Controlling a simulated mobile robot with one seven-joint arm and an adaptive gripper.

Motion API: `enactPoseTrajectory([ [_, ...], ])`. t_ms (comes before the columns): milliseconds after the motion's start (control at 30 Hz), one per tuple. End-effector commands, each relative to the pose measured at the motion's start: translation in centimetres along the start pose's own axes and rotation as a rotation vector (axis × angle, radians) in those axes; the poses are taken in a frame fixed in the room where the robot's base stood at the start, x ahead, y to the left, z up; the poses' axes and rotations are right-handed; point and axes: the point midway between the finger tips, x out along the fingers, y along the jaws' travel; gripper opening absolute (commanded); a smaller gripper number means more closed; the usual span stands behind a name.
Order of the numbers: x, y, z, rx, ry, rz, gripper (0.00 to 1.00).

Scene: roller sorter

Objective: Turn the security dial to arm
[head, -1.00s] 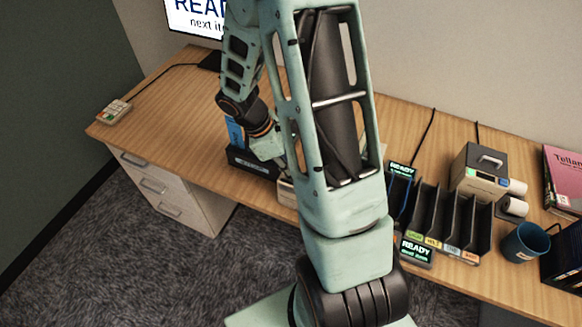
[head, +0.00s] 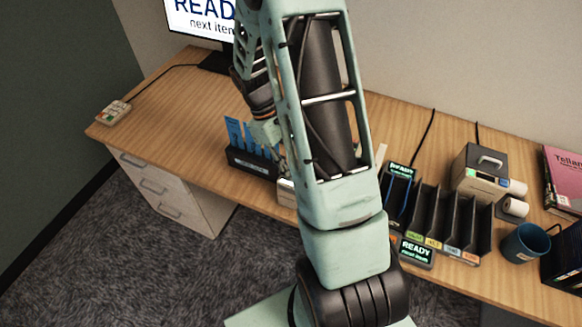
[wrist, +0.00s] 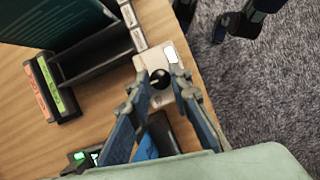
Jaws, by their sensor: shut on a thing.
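The security dial (wrist: 160,80) is a round black knob with a pale pointer mark. It sits on a small cream-white box (wrist: 148,65) near the desk's front edge in the wrist view. My gripper (wrist: 157,86) is at the dial, with one blue-grey finger on each side, shut on the knob. In the head view, a little of the cream box (head: 286,192) shows beside my arm. My arm hides the dial and the fingertips there. Which position the pointer marks cannot be read.
A dark holder with blue cards (head: 247,138) stands left of the box. A slotted sorter (head: 445,215) with coloured labels stands to the right. A keypad (head: 113,112) lies at the far left. A blue mug (head: 524,243) stands at the right. The left desktop is mostly clear.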

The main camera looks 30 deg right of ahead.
Motion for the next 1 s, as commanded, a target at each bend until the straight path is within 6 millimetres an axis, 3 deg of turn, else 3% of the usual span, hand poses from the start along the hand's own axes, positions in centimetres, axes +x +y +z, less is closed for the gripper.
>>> enactPoseTrajectory([
  [500, -0.08, 0.08, -0.03, 0.017, 0.002, -0.005, 0.00],
  [533, -0.08, 0.08, -0.03, 0.017, 0.002, -0.005, 0.21],
  [667, -0.07, 0.06, -0.02, 0.017, 0.001, -0.006, 0.35],
  [1000, -0.33, 0.06, -0.04, 0.017, 0.002, -0.005, 0.36],
])
